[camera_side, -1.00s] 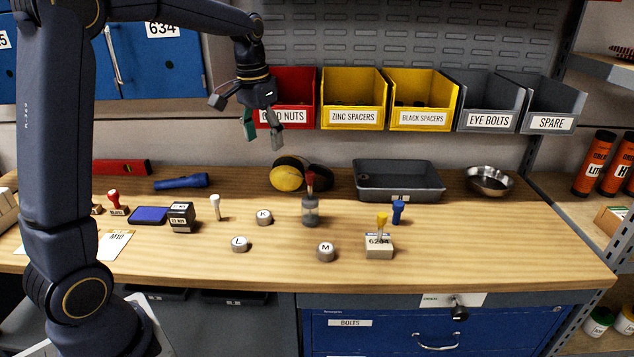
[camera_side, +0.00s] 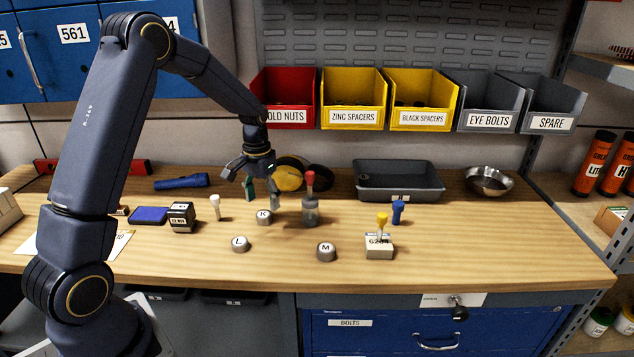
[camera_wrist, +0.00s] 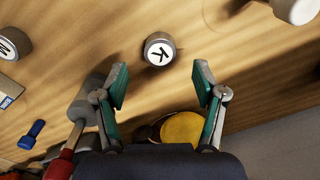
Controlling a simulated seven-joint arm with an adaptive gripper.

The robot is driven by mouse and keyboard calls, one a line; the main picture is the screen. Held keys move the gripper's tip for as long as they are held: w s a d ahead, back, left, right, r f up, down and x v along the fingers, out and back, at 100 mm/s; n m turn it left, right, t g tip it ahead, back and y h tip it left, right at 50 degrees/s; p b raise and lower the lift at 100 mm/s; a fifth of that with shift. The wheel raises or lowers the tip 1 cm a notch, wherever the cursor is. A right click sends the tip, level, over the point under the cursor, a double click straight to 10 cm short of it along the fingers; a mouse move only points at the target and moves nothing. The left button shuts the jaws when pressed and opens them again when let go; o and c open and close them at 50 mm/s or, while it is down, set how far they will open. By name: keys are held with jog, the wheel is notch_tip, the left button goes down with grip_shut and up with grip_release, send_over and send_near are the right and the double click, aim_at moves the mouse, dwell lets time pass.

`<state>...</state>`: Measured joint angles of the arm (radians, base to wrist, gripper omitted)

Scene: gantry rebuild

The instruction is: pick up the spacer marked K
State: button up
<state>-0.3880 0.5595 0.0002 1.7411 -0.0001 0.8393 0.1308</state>
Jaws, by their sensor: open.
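The spacer marked K (camera_side: 264,217) is a short grey cylinder with a white top, standing on the wooden bench. In the wrist view the K spacer (camera_wrist: 159,49) lies beyond my fingertips, roughly centred between them. My gripper (camera_side: 262,198) is open and empty, pointing down just above and behind the K spacer in the side view. It also shows in the wrist view (camera_wrist: 160,82), its green-padded fingers spread wide. The spacers marked L (camera_side: 240,244) and M (camera_side: 326,252) stand nearer the bench's front edge.
A red-topped grey tool (camera_side: 310,205) stands close right of the K spacer. A yellow-and-black round object (camera_side: 289,178) lies behind. A grey tray (camera_side: 400,194) stands at the back right. Bare bench lies in front of the spacer.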

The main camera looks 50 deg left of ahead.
aim_at(263, 214)
notch_tip(263, 214, down, 4)
jog(key=shift+s+f, duration=0.1)
jog(key=shift+f, duration=0.1)
jog(key=c, duration=1.3)
